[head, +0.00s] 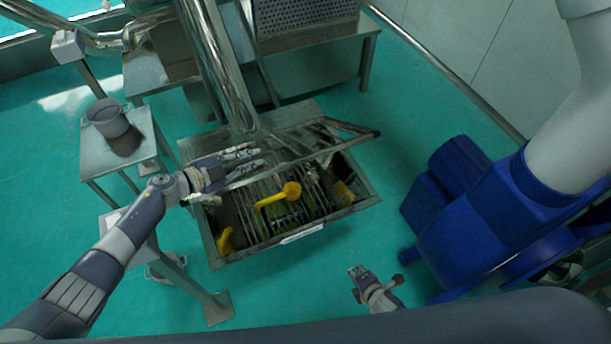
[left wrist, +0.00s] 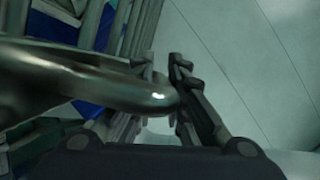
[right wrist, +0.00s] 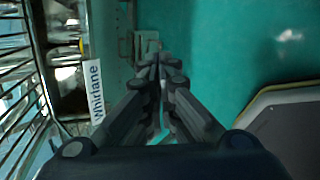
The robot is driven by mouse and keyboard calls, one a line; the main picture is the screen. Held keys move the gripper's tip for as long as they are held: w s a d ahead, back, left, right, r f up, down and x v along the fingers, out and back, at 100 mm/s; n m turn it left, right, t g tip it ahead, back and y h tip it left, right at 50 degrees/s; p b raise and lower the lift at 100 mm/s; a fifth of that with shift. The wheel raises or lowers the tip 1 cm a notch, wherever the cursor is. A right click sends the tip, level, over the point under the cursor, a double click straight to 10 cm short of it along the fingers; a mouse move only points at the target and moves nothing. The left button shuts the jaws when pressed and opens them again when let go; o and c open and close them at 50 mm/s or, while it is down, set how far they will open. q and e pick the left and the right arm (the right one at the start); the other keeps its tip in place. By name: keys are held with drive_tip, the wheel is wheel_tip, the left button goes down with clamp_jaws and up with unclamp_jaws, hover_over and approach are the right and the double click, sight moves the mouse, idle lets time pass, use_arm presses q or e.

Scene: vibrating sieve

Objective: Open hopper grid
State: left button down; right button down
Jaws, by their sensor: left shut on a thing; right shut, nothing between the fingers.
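The hopper (head: 334,221) is a grey metal box in the middle of the head view, with yellow parts inside. The hopper grid (head: 322,149), a dark metal frame with bars, is raised and tilted above the box. My left gripper (head: 252,160) is at the grid's left end. In the left wrist view, its fingers (left wrist: 160,72) are shut around a shiny, rounded metal bar of the grid (left wrist: 125,92). My right gripper (head: 358,273) is low at the hopper's front right, apart from it. In the right wrist view, its fingers (right wrist: 160,66) are shut and empty.
A blue motor housing (head: 470,230) stands at the right. A metal stand (head: 147,130) with a grey pot (head: 110,120) is at the left. A shiny pipe (head: 222,65) comes down behind the hopper. A white label (right wrist: 97,90) marks the hopper's side.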

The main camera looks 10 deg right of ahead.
drive_tip(key=w+a+r+n+t+y, duration=0.1)
drive_tip(key=w+a+r+n+t, duration=0.2)
drive_tip(key=r+n, duration=0.35)
drive_tip(key=w+a+r+n+y, duration=0.1)
drive_tip(key=w+a+r+n, duration=0.2)
drive_tip(key=w+r+n, duration=0.3)
drive_tip(key=w+a+r+n+t+y, duration=0.1)
drive_tip(key=w+a+r+n+t, duration=0.2)
drive_tip(key=r, duration=0.5)
drive_tip(key=w+a+n, duration=0.1)
drive_tip(key=w+a, duration=0.3)
drive_tip(key=w, duration=0.6)
drive_tip(key=shift+w+r+g, duration=0.15)
drive_tip(key=shift+w+g, duration=0.2)
drive_tip(key=shift+g, duration=0.05)
drive_tip(key=shift+n, duration=0.25)
